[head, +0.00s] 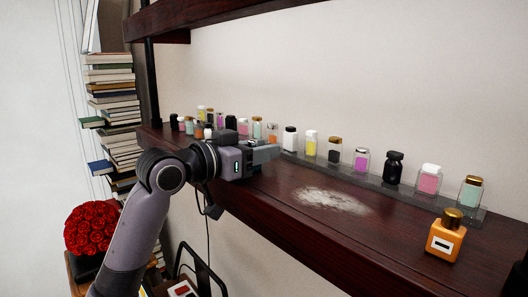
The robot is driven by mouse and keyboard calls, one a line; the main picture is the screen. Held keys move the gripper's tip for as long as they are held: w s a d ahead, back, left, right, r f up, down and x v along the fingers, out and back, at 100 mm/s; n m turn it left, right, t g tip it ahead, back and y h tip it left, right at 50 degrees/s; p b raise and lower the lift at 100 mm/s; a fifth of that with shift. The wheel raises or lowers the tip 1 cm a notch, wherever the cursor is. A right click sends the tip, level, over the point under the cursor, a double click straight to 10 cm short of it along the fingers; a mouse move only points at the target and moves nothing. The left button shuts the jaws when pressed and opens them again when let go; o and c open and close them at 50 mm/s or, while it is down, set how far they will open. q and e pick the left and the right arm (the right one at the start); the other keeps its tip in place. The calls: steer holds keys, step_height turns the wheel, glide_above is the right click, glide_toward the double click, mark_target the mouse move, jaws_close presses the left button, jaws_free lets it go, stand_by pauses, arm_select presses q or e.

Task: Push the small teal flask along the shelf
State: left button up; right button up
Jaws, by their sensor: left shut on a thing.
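A teal flask with a gold cap (470,193) stands upright near the right end of the row on the dark wooden shelf (290,215). Another teal flask with a gold cap (256,128) stands farther left, just behind my left gripper (268,153). I cannot tell which one is the task's flask. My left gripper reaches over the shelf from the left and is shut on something. The thing between its fingers cannot be made out, as the gripper hides it. My right gripper is not in view.
Several small bottles stand along a dark strip (405,190) at the back of the shelf. A whitish powder patch (331,199) lies mid-shelf. An orange flask (446,235) stands near the right front edge. Red roses (92,227) and stacked books (112,98) are at the left.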

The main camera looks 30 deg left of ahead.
arm_select(q)
steer(key=shift+a, duration=0.25)
stand_by(0.4)
steer(key=o, duration=1.1)
steer(key=b+v, duration=0.1)
steer(key=v, duration=0.4)
steer(key=shift+s+a+f+b, duration=0.1)
steer(key=shift+s+a+b, duration=0.05)
steer(key=shift+s+b, duration=0.25)
steer(key=shift+s+a, duration=0.2)
steer(key=shift+s, duration=0.35)
